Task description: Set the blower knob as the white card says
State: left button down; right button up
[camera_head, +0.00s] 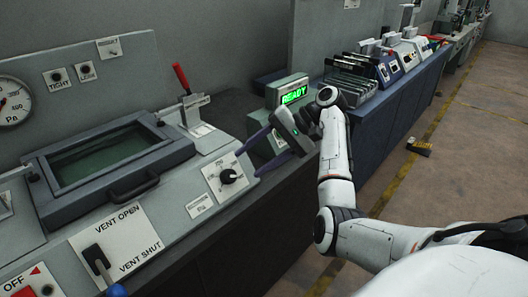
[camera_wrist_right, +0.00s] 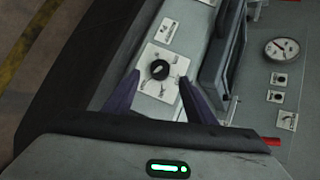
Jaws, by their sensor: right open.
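The black round knob (camera_head: 228,176) sits on a square white dial plate (camera_head: 218,186) with small printed marks, on the sloped grey console. In the right wrist view the knob (camera_wrist_right: 160,70) shows between my fingertips, with a pale pointer line; the setting is too small to read. My right gripper (camera_head: 248,164) is open and empty, its dark purple fingers to the right of the knob, apparently apart from it. A white card (camera_head: 109,47) stands on the back panel; its writing is too small to read for certain. My left gripper is not in view.
A lidded window with a handle (camera_head: 134,187) lies left of the knob. A red-handled lever (camera_head: 181,79) stands behind it. A vent lever (camera_head: 97,260) is at front left. A green READY display (camera_head: 294,95) stands beyond my right gripper.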

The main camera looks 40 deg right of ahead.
jog(key=shift+v, duration=1.75)
jog(key=s+a+f+n+g+h, duration=0.2)
jog(key=s+a+f+n+h, duration=0.15)
jog(key=s+f, duration=0.45)
jog(key=s+a+f+n+g+h, duration=0.1)
jog(key=s+a+f+n+h, duration=0.25)
jog(key=f, duration=0.85)
jog(key=s+a+n, duration=0.6)
jog(key=s+a, duration=0.8)
jog(key=s, duration=0.2)
jog(key=w+a+f+t, duration=0.2)
jog(key=f, duration=0.4)
jog(key=w+a+f+t+y, duration=0.1)
jog(key=w+a+f+t, duration=0.1)
jog(key=f, duration=0.4)
jog(key=shift+a+f+t, duration=0.2)
jog(key=shift+a+t, duration=0.55)
jog(key=shift+t, duration=0.05)
